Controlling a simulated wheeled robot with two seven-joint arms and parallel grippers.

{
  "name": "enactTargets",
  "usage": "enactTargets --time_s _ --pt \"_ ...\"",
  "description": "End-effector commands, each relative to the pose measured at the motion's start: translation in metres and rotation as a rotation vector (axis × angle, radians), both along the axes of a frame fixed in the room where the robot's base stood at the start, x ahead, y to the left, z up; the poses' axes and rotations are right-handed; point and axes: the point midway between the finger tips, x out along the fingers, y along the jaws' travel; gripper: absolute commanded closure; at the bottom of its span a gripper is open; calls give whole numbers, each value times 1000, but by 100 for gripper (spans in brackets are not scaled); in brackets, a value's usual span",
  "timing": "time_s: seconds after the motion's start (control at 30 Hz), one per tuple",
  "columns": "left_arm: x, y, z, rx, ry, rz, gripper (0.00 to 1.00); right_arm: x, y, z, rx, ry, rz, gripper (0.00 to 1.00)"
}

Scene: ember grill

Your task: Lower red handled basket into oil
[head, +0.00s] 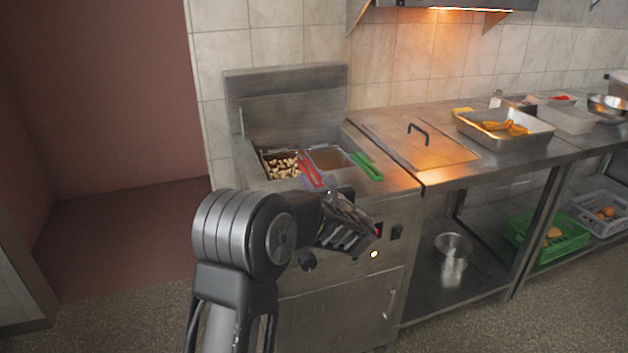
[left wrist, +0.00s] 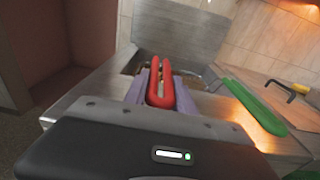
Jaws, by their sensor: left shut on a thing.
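The red handle (head: 310,172) belongs to the left basket (head: 280,164) in the fryer, which holds pale food pieces. My left gripper (head: 322,184) reaches over the fryer's front edge and is shut on the red handle. In the left wrist view the red handle (left wrist: 161,85) sits between the two purplish fingers (left wrist: 160,92). The oil below the left basket is hidden, so I cannot tell how deep the basket sits. The fryer (head: 340,215) has a second well (head: 330,157) with brown oil. My right gripper is not in view.
A green handle (head: 367,166) lies close to the right of the red one; it also shows in the left wrist view (left wrist: 254,107). A lidded counter (head: 415,140) and a tray of orange food (head: 505,133) stand right. A raised back panel (head: 290,103) stands behind the fryer.

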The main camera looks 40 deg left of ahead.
Motion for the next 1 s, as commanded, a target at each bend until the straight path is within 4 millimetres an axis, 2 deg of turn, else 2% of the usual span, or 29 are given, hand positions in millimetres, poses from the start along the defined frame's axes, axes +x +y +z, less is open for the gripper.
enactTargets --time_s 0.37,0.4,0.7,1.0 --pt "0 0 -9 3 -3 0 100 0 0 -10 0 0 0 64" --pt "0 0 -8 3 -3 0 67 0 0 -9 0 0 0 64" --pt "0 0 -9 1 -1 0 43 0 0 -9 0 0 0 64" --pt "-1 -2 -11 -2 2 -1 43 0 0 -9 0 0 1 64"
